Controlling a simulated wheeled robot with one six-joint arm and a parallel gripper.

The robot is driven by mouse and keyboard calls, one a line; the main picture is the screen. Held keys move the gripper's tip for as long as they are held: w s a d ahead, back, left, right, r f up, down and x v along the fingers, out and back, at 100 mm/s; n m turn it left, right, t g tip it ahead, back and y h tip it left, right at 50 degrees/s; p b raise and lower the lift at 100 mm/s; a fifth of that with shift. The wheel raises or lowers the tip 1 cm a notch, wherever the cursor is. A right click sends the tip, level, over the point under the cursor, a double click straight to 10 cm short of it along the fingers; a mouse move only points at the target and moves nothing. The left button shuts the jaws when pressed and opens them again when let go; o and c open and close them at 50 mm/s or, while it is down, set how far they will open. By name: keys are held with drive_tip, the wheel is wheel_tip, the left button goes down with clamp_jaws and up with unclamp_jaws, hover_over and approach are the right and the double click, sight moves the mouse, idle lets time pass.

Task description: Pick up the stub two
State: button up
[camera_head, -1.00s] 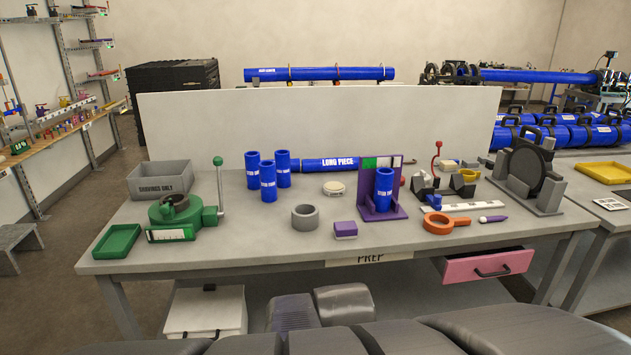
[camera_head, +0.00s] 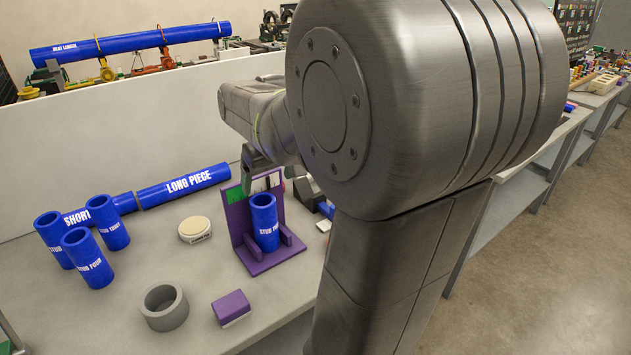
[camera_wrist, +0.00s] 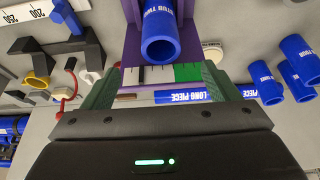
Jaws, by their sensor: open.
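Stub two (camera_wrist: 160,32) is a short blue hollow pipe with white lettering. It stands upright in a purple stand (camera_head: 237,218) with a green-and-white scale on its back plate, and the stub also shows in the head view (camera_head: 264,224). My gripper (camera_wrist: 160,74) is open and empty, its green fingers spread on either side of the scale. The stub is just beyond the fingertips, not between them. In the head view my arm reaches across the bench behind the stand, partly hiding the gripper.
Three other blue stubs (camera_head: 88,260) stand at the left. The blue long piece (camera_head: 185,186) lies behind. A grey ring (camera_head: 164,306), a purple block (camera_head: 231,308) and a round cream disc (camera_head: 195,229) sit nearby. A white panel (camera_head: 130,130) closes the bench's back.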

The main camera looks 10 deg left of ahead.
sight(264, 202)
drive_tip(key=shift+w+a+f, duration=0.2)
drive_tip(key=shift+w+a, duration=0.15)
drive_tip(key=shift+w, duration=0.3)
drive_tip(key=x, duration=0.7)
drive_tip(key=shift+s+p, duration=0.1)
drive_tip(key=shift+p, duration=0.2)
drive_tip(key=f, duration=0.3)
drive_tip(key=f+p, duration=0.1)
drive_tip(key=shift+a+f, duration=0.2)
drive_tip(key=shift+a, duration=0.2)
drive_tip(key=shift+w+a+f, duration=0.2)
drive_tip(key=shift+w+f, duration=0.05)
drive_tip(key=shift+f, duration=0.4)
drive_tip(key=c, duration=1.2)
